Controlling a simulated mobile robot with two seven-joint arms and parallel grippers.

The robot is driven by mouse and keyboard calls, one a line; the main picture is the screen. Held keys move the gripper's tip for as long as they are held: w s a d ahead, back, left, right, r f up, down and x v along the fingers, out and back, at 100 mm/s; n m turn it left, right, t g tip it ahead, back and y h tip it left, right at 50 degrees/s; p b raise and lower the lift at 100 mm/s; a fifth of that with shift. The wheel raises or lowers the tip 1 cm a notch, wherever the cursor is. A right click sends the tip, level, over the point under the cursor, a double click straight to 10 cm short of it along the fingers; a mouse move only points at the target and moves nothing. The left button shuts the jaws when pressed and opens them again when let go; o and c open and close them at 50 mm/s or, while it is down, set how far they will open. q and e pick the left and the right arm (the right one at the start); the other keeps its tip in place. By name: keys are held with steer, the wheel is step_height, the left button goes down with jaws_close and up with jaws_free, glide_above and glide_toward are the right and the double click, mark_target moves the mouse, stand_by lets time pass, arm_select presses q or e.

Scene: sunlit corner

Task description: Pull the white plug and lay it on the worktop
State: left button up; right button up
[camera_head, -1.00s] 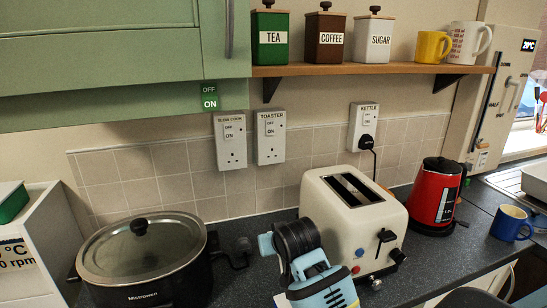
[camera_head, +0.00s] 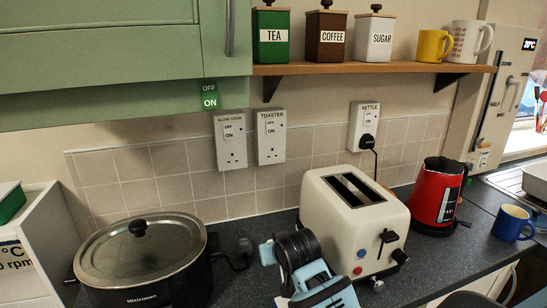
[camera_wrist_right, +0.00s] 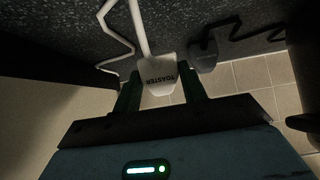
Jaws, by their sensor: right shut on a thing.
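The white plug (camera_wrist_right: 152,82), marked TOASTER, sits between the two fingers of my right gripper (camera_wrist_right: 160,88) in the right wrist view. The gripper is shut on it, and its white cord runs up and away over the dark worktop (camera_wrist_right: 75,28). I cannot tell whether the plug touches the worktop. In the head view my right arm hides the plug and the fingers, in front of the cream toaster (camera_head: 350,220). The TOASTER socket (camera_head: 271,138) on the wall is empty. My left gripper is not in view.
A black plug (camera_wrist_right: 204,58) lies on the worktop beside the white one; it also shows in the head view (camera_head: 243,246). The slow cooker (camera_head: 142,262) stands left, the red kettle (camera_head: 436,197) and blue mug (camera_head: 512,224) right. The SLOW COOK socket (camera_head: 230,141) is empty.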

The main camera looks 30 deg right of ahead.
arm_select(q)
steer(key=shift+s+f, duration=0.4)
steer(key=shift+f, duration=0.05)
arm_select(e)
steer(key=shift+f, duration=1.2)
steer(key=o, duration=1.4)
steer(key=shift+c, duration=0.2)
steer(key=shift+s+r, duration=0.25)
steer(key=shift+r, duration=0.15)
steer(key=v, duration=0.6)
steer(key=shift+a, duration=0.1)
steer(key=shift+s+r, duration=0.25)
steer(key=shift+s, duration=0.15)
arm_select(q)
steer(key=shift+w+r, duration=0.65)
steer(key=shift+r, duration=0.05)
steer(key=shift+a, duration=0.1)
